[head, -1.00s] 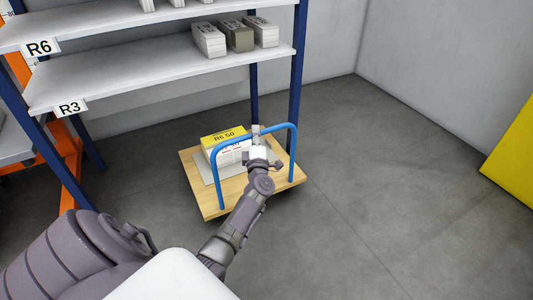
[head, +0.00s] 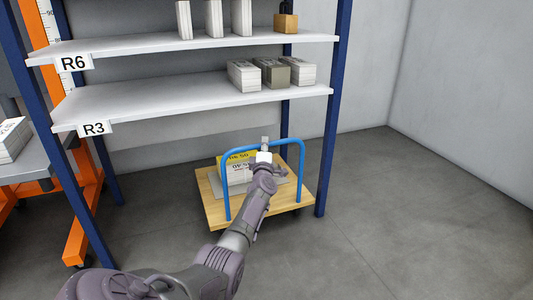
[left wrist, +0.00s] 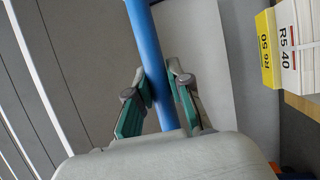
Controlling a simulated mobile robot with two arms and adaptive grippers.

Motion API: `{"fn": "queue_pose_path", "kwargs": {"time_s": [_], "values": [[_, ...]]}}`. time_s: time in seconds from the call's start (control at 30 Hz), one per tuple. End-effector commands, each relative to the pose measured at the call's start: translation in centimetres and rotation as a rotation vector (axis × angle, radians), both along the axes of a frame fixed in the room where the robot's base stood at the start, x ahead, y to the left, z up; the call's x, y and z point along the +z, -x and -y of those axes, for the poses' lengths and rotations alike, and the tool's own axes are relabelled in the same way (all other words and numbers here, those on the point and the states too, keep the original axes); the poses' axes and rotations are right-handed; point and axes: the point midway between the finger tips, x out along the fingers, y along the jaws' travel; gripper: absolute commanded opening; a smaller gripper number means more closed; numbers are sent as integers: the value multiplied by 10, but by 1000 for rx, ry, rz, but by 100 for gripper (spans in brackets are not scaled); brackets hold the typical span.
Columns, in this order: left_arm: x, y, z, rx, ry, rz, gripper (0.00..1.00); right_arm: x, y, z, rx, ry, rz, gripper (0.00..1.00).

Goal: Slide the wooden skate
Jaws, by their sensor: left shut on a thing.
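The wooden skate (head: 213,206) is a low wooden platform on casters with a blue tube handle (head: 228,181). My left gripper (head: 265,150) reaches over the skate and is shut on the blue handle. In the left wrist view the fingers (left wrist: 158,95) lie on both sides of the blue tube (left wrist: 151,55). A newspaper stack with a yellow label (head: 238,172) rests on the skate behind the handle; its label also shows in the left wrist view (left wrist: 266,48). My right gripper is not in view.
The rack has white shelves marked R6 (head: 74,63) and R3 (head: 95,129), with several paper stacks. An orange frame (head: 80,220) stands at left. The floor at right is clear.

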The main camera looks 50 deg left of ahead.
Motion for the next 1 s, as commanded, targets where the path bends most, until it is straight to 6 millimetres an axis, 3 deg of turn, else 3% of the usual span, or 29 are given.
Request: {"fn": "queue_pose_path", "kwargs": {"time_s": [0.4,0.43,0.57,1.0], "values": [[4,0,-5,1,0,3,0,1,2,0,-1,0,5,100],[5,0,-5,1,-1,4,24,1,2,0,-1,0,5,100],[4,-1,-4,1,-1,2,45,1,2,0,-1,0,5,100],[0,2,3,-3,3,2,45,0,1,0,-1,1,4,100]]}}
